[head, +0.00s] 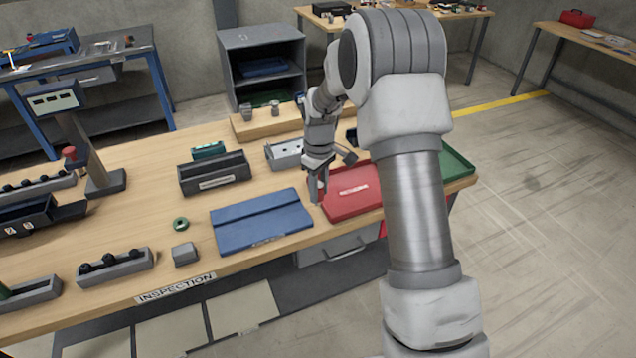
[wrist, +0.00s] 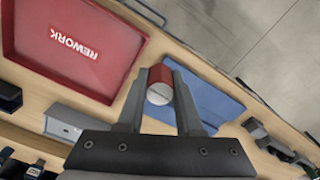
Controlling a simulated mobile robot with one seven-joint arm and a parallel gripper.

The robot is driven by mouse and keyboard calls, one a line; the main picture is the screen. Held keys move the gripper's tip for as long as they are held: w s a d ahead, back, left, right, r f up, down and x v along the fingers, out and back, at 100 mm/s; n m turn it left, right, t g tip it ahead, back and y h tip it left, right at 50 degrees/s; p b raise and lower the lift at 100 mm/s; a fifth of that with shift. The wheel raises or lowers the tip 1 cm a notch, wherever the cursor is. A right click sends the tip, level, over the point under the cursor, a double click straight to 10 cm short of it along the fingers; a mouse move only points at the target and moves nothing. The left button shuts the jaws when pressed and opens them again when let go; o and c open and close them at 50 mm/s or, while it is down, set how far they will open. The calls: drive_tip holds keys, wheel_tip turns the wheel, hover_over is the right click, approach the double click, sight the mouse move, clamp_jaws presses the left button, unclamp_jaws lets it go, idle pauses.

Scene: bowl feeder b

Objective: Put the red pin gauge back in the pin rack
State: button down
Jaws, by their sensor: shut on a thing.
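My gripper (wrist: 160,92) is shut on the red pin gauge (wrist: 157,76), a short red cylinder with a pale slotted end face toward the wrist camera. In the head view my gripper (head: 318,193) hangs above the gap between the blue mat and the red tray; the gauge is hard to pick out there against the red. A light grey block with dark spots on top (head: 283,154), which looks like the pin rack, stands behind my gripper. It also shows at the left in the wrist view (wrist: 66,122), apart from the gauge.
The red REWORK tray (head: 350,207) lies right of my gripper, the blue mat (head: 260,238) left. A dark labelled bin (head: 213,184), a green ring (head: 180,224) and a small grey block (head: 185,254) stand further left. A green tray (head: 458,166) is at the right end.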

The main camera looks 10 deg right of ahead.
drive_tip(key=s+f+m, duration=0.7)
drive_tip(key=s+f, duration=0.8)
drive_tip(key=f, duration=0.1)
drive_tip(key=shift+m, duration=0.3)
drive_tip(key=shift+a, duration=0.2)
